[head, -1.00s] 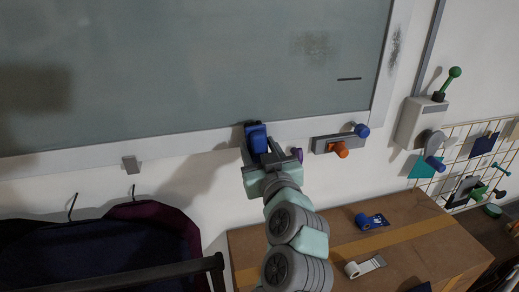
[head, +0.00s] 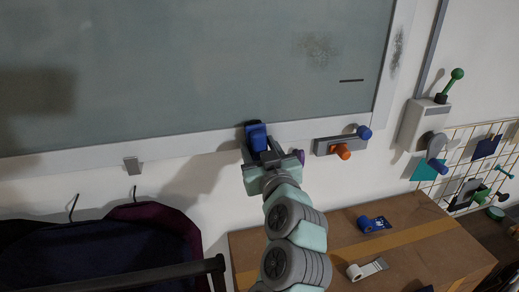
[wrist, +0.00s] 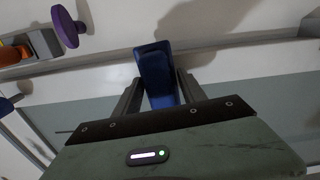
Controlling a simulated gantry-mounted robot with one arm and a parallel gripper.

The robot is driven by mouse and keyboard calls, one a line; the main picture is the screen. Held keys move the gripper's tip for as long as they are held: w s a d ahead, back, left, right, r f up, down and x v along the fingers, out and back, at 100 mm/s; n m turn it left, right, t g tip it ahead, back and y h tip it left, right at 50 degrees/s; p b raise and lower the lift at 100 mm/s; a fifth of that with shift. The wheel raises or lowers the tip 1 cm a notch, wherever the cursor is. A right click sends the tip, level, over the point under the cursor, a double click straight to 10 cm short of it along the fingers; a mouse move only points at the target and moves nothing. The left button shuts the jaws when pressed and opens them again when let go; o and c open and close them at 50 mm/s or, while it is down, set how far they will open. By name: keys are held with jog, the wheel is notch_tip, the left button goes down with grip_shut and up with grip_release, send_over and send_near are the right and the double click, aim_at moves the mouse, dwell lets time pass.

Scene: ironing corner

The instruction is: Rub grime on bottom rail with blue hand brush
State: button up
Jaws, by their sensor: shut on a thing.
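The blue hand brush (head: 257,137) is held between the jaws of my gripper (head: 259,146), which is shut on it. The brush is at the white bottom rail (head: 200,142) of the large grey-green pane, and its dark far end overlaps the rail's upper edge. I cannot tell whether it presses on the rail. In the wrist view, the brush (wrist: 157,75) sits between both fingers, over the rail (wrist: 225,55). No grime shows on the visible parts of the bottom rail; the stretch behind the brush and gripper is hidden.
Dark smudges mark the pane (head: 317,48) and the right stile (head: 397,45). A grey bracket with an orange knob (head: 342,151) and a purple disc (head: 299,156) are right of my gripper. A cardboard box (head: 370,238) stands below right, a dark bag (head: 110,245) below left.

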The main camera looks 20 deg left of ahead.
jog(key=shift+w+a, duration=0.1)
jog(key=shift+w, duration=0.05)
jog(key=w+d+b, duration=0.2)
jog(key=d+b, duration=0.1)
jog(key=shift+w+d, duration=0.15)
jog(key=shift+w, duration=0.05)
dwell(0.3)
jog(key=shift+s+a+b, duration=0.45)
jog(key=shift+s+a, duration=0.15)
jog(key=shift+a, duration=0.3)
jog(key=shift+s+a+b, duration=0.4)
jog(key=shift+s+a, duration=0.15)
jog(key=shift+a, duration=0.35)
jog(key=shift+s, duration=0.1)
jog(key=shift+b+v, duration=1.4)
jog(key=shift+v, duration=1.45)
